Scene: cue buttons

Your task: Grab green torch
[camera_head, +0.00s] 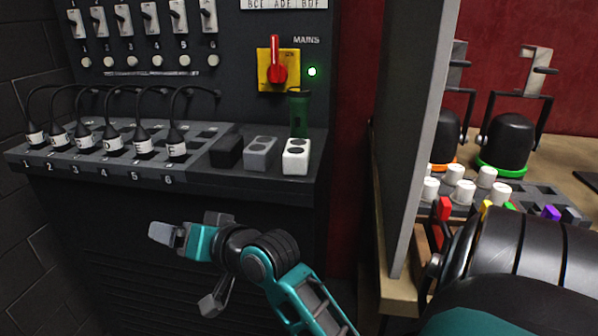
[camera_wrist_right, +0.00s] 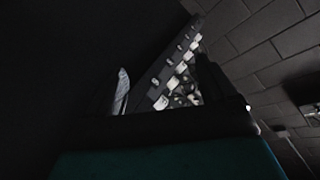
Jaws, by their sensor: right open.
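The green torch (camera_head: 299,112) is a dark green cylinder with a wider dark head. It stands upright at the right end of the console shelf, behind a white block, below the red and yellow mains switch. Its lower end is hidden by the white block. My right gripper (camera_head: 188,268) is open and empty, in front of the console and below its shelf. It is well to the lower left of the torch and apart from it. The torch cannot be made out in the right wrist view. My left gripper is not in view.
The console shelf (camera_head: 190,183) holds several labelled plugs with black cables, and a black, a grey and a white block (camera_head: 296,157). A grey upright panel (camera_head: 414,130) divides the console from a wooden workbench (camera_head: 398,290) at right.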

